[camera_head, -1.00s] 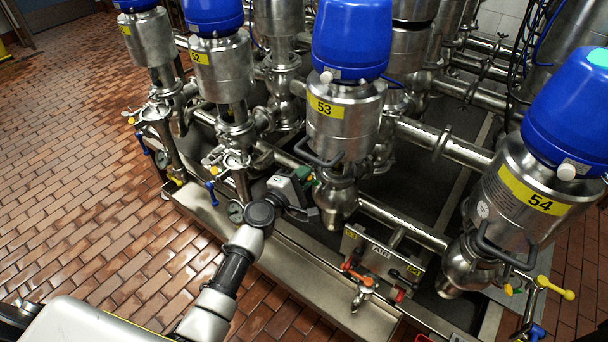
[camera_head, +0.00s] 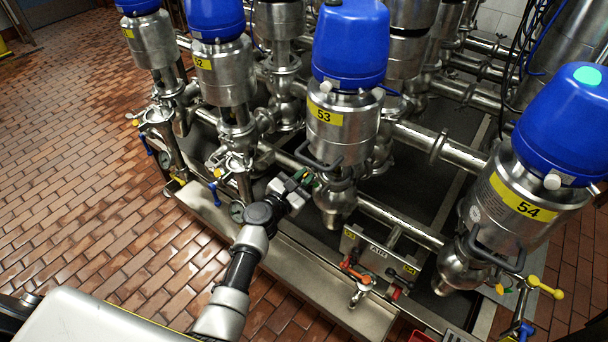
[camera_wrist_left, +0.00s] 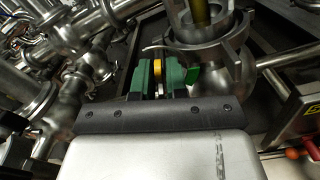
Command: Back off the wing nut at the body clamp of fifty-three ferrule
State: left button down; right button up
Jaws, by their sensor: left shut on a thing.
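The steel valve marked 53 (camera_head: 342,120) stands upright with a blue cap, near the middle of the head view. Its body clamp (camera_wrist_left: 214,50) shows as a steel ring in the left wrist view. My left gripper (camera_head: 304,180) is at the left side of this valve's lower body. My right gripper is not in view.
Valve 52 (camera_head: 222,72) stands to the left and valve 54 (camera_head: 520,205) to the right. Steel pipes (camera_head: 400,222) run close behind. The tiled floor (camera_head: 90,180) at left is open.

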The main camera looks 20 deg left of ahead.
pick_arm(q)
jog(key=shift+n+p, duration=0.4)
jog(key=shift+n, duration=0.8)
jog(key=shift+f, duration=0.1)
jog(key=c, duration=1.3)
grip_release()
jog(key=shift+o, duration=0.2)
jog(key=shift+s, duration=0.1)
jog(key=v, duration=1)
jog(key=shift+s+a, duration=0.2)
jog(key=shift+s, duration=0.1)
